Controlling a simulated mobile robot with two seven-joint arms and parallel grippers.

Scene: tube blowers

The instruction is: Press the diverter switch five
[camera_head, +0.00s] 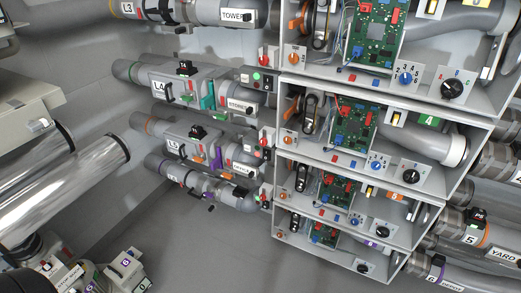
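A grey pipe marked 5 (470,239) runs out at the right edge, with an orange band and a "YARD" label (505,256). A small dark block with a red part (477,215) sits on top of this pipe; it may be its switch, but it is too small to tell. I cannot make out which control is diverter switch five. Neither of my grippers can be made out in this view.
Stacked grey cabinets (375,90) with circuit boards, knobs and levers fill the middle and right. Labelled pipes (185,88) stand at their left. Shiny metal cylinders (60,190) are at the left edge. The grey floor (210,255) is clear at bottom centre.

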